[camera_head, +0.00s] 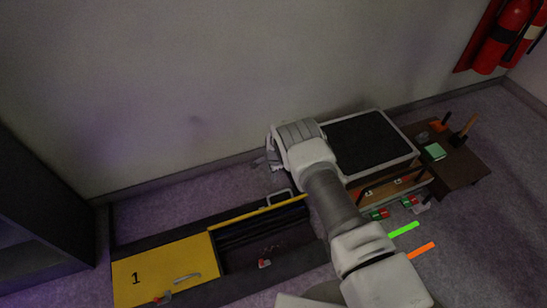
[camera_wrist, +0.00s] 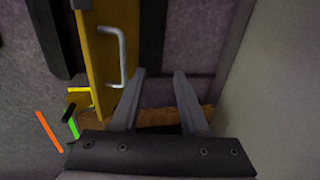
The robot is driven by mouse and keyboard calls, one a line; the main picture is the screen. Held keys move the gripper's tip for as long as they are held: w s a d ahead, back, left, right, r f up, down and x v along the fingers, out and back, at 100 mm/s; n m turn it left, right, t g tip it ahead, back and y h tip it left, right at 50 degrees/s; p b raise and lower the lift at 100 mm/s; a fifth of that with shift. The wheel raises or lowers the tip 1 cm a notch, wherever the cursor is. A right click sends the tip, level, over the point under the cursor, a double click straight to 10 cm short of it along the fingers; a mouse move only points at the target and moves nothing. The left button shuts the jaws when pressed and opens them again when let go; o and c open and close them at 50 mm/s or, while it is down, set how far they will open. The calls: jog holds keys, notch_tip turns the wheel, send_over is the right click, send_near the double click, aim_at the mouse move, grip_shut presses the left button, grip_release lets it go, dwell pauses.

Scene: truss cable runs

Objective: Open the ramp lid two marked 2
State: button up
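The ramp's lid one (camera_head: 150,272), yellow and marked 1, lies closed at the left in the head view. Beside it, the second compartment (camera_head: 265,240) is uncovered and dark inside. Its yellow lid (camera_head: 258,213) stands up on edge along the back side; no 2 is visible on it. That lid's grey handle (camera_head: 281,197) shows behind its top edge. In the wrist view the raised lid (camera_wrist: 100,70) and its handle (camera_wrist: 122,55) are left of my gripper (camera_wrist: 159,73). My gripper's fingers are apart, with nothing between them, clear of the handle. The head view mostly hides the gripper behind my wrist.
A case with a dark top (camera_head: 365,143) stands right of the ramp, partly behind my arm. A brown table (camera_head: 455,165) holds tools farther right. Green (camera_head: 404,229) and orange (camera_head: 421,250) strips lie on the floor. The wall (camera_wrist: 275,90) is close on the gripper's right.

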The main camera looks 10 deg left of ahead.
notch_tip(320, 180, up, 9)
jog(key=s+d+p, duration=0.1)
jog(key=p, duration=0.1)
jog(key=shift+s+p, duration=0.25)
jog(key=shift+p, duration=0.15)
